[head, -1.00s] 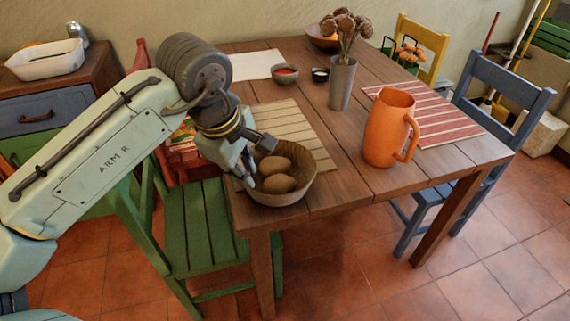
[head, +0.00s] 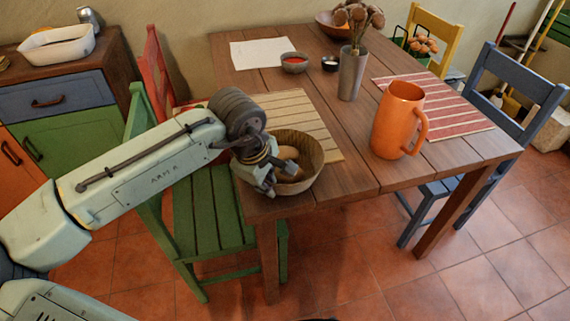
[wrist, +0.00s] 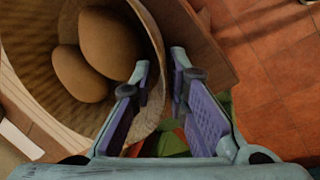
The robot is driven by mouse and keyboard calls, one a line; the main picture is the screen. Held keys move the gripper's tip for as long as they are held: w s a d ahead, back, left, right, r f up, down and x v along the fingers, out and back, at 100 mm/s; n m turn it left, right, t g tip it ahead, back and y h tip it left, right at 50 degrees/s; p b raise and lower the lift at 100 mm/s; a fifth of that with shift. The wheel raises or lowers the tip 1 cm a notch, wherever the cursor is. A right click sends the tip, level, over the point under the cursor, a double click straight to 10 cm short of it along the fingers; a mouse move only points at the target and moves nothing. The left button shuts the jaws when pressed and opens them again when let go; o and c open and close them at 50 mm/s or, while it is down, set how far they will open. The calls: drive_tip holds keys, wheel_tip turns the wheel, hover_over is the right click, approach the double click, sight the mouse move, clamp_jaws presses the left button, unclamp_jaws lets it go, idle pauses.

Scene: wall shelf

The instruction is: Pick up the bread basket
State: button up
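The bread basket (head: 309,166) is a round, tan woven bowl at the near left corner of the table. Round brown loaves (head: 289,153) lie in it; two show large in the wrist view (wrist: 108,42). My gripper (head: 270,186) is at the basket's near left rim, pointing down. In the wrist view, my gripper (wrist: 162,62) has its fingers apart with the basket's rim (wrist: 157,40) between them: one finger is inside the basket, the other outside. I see a gap between the fingertips. Whether a pad touches the wall is unclear.
An orange mug (head: 398,120) and a grey vase (head: 352,74) stand right of the basket on the wooden table (head: 351,165). A striped tan mat (head: 302,104) lies behind it. A green chair (head: 208,215) stands close beneath my arm. The table's near edge is close.

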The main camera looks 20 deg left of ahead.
drive_tip(key=shift+c, duration=0.5)
clamp_jaws()
drive_tip(key=shift+r, duration=0.2)
